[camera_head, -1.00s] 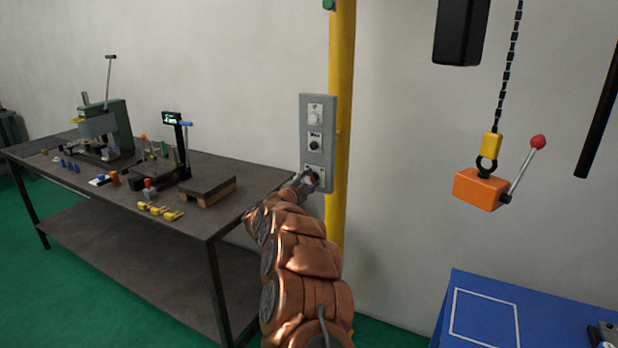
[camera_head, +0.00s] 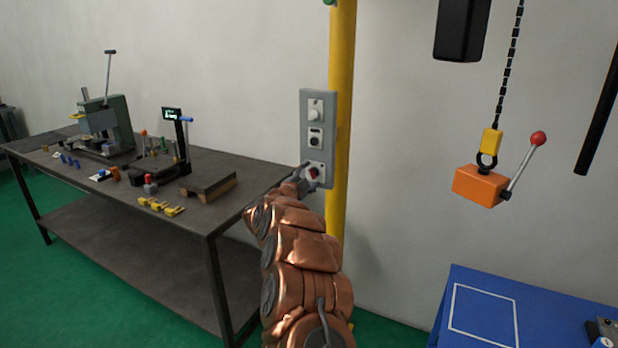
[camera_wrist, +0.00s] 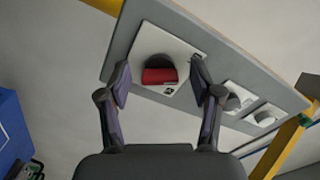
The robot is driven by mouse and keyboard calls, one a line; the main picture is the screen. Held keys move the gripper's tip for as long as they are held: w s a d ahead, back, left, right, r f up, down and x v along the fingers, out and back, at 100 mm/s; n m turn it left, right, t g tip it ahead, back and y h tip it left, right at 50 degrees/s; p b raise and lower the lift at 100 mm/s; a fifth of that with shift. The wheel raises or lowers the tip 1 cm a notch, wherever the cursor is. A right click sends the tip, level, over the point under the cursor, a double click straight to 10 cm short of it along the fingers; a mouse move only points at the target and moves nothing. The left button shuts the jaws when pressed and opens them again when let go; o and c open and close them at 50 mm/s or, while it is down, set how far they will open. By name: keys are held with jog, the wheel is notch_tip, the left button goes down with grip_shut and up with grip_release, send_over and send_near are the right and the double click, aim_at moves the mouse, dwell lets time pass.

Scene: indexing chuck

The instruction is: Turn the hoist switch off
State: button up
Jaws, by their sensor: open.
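A grey switch panel (camera_head: 317,98) is fixed on a yellow post and carries three rotary switches in a column. The lowest switch has a red knob (camera_head: 314,173); in the wrist view the red knob (camera_wrist: 159,75) sits on a dark round base on a white plate. My gripper (camera_head: 308,180) is at this lowest switch. In the wrist view my gripper (camera_wrist: 160,84) is open, with one finger on each side of the red knob and gaps visible between. The small label by the knob is too small to read.
The yellow post (camera_head: 340,120) stands behind the panel. A dark workbench (camera_head: 130,225) with tools is to the left. An orange block with a red-tipped lever (camera_head: 480,186) hangs from a chain at right, above a blue table (camera_head: 450,310).

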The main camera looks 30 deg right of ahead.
jog(key=v, duration=1.2)
dwell(0.3)
dwell(0.4)
